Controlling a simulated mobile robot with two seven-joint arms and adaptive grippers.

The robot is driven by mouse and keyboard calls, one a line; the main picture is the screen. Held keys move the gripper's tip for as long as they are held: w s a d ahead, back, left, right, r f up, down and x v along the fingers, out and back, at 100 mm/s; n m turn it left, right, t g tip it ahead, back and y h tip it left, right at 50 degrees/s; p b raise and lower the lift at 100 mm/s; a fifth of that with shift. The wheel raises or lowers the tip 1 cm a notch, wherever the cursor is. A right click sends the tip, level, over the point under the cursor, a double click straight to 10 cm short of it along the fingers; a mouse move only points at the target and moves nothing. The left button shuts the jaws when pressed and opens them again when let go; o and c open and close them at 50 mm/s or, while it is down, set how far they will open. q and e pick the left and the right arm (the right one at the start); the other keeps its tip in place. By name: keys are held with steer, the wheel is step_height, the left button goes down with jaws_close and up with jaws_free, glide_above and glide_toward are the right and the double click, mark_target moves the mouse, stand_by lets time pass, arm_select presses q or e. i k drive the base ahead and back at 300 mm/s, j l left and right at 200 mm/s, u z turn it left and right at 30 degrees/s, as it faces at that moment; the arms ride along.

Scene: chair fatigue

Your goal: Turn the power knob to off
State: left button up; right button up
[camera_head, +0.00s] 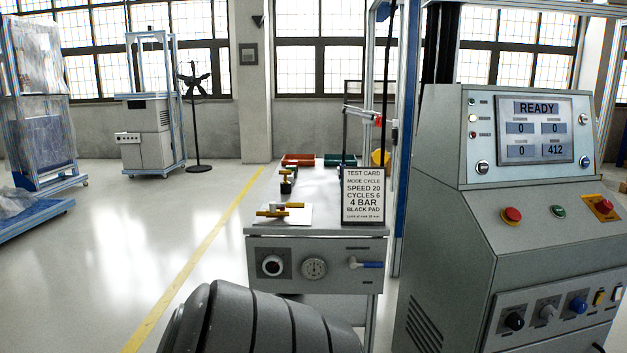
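A grey control console (450,215) stands at the right. Its sloped face has a red mushroom button (511,216), a green button (558,211) and a red rotary knob on an orange-yellow plate (604,206). A lower panel holds a black knob (515,321), a grey knob (548,312) and a blue knob (578,305). The console screen (537,131) reads READY, with 412 at its lower right. The labels are too small to read, so I cannot tell which knob is the power knob. Neither gripper is in view.
A grey bench (318,215) stands left of the console, with a test card (362,196) on it. Its front carries a knob (272,265), a dial (314,268) and a blue-handled lever (367,264). The floor (120,240) at left is clear, with a yellow line (190,265).

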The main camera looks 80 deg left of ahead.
mark_target(605, 206)
steer(key=u, duration=2.35)
steer(key=k+z, duration=0.15)
steer(key=z, duration=1.1)
steer(key=i+l+z, duration=0.1)
steer(key=i+l, duration=0.6)
steer(key=i, duration=0.15)
